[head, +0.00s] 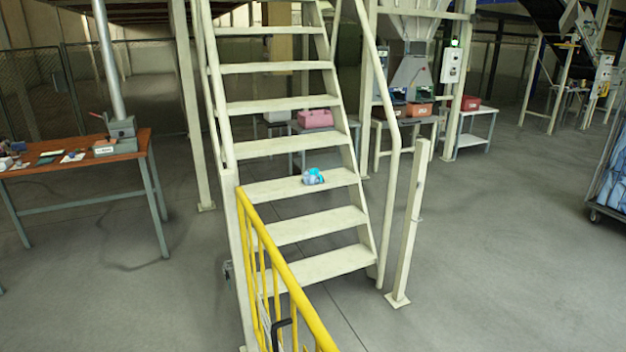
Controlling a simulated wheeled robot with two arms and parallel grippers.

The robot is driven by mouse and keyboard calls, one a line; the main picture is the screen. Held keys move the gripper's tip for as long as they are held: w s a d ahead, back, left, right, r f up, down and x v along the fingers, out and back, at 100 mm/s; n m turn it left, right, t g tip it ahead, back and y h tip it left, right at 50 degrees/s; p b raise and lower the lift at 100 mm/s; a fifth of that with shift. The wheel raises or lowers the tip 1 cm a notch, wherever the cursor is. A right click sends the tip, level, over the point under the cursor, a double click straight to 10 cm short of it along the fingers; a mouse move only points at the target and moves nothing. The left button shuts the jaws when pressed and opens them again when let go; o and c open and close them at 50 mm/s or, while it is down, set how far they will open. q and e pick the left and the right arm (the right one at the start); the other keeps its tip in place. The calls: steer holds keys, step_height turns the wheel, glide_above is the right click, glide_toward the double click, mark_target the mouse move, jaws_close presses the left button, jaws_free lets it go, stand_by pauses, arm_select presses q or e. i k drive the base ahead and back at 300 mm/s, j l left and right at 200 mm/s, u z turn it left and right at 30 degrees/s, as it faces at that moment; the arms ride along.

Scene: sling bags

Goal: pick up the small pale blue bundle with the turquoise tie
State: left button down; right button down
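A small pale blue bundle with a turquoise part (313,176) lies on the third step from the bottom of a cream metal staircase. It sits right of the middle of the tread. It is small in the picture, so the tie cannot be made out clearly. Neither of my grippers shows in the head view.
The staircase (290,229) has open treads and side rails. A yellow railing (285,275) runs at its front left. A cream post (411,225) stands to the right. A brown workbench (90,152) is at left. A cart with blue items (611,185) is at far right. Floor between is clear.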

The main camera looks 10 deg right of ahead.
mark_target(312, 176)
steer(key=k+l+z, duration=0.1)
steer(key=k+l, duration=0.15)
steer(key=k, duration=0.2)
steer(key=i+l+z, duration=0.2)
steer(key=l, duration=0.25)
steer(key=l+z, duration=0.2)
steer(key=l, duration=0.25)
steer(key=i+l+z, duration=0.2)
steer(key=l, duration=0.2)
steer(key=i+l, duration=0.95)
steer(key=i, duration=0.25)
steer(key=i+j+u, duration=0.15)
steer(key=i+u, duration=0.25)
steer(key=i, duration=0.2)
steer(key=i+u, duration=0.4)
steer(key=i, duration=0.2)
steer(key=i+l+u, duration=0.25)
steer(key=i+u, duration=0.15)
steer(key=i, duration=0.2)
